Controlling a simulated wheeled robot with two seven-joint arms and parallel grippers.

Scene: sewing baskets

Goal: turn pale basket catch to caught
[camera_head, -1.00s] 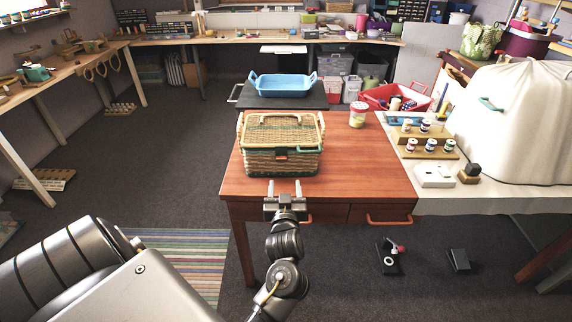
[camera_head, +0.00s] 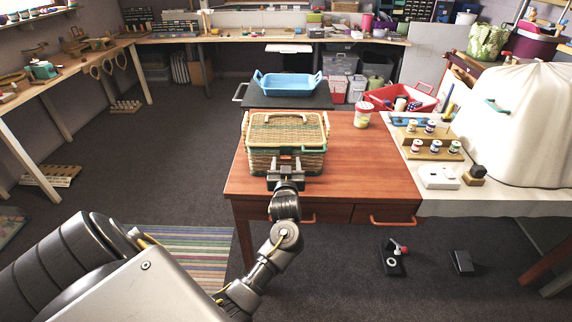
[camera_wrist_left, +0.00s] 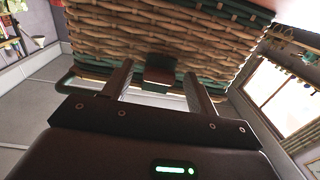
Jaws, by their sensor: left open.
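The pale wicker basket (camera_head: 285,132) with green trim stands on the red-brown table (camera_head: 350,170), its lid down. My left gripper (camera_head: 286,163) is at the basket's front, open. In the left wrist view the woven front of the basket (camera_wrist_left: 165,35) fills the upper part. The dark catch (camera_wrist_left: 160,70) hangs at the basket's lower edge in that view, between the two fingertips of the left gripper (camera_wrist_left: 158,85). I cannot tell whether the fingers touch it. My right gripper is not in view.
A jar (camera_head: 362,118) stands at the table's back right. A blue tray (camera_head: 287,84) sits on a dark surface behind. Spool racks (camera_head: 432,148) and a white-covered machine (camera_head: 525,125) are to the right. The tabletop right of the basket is clear.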

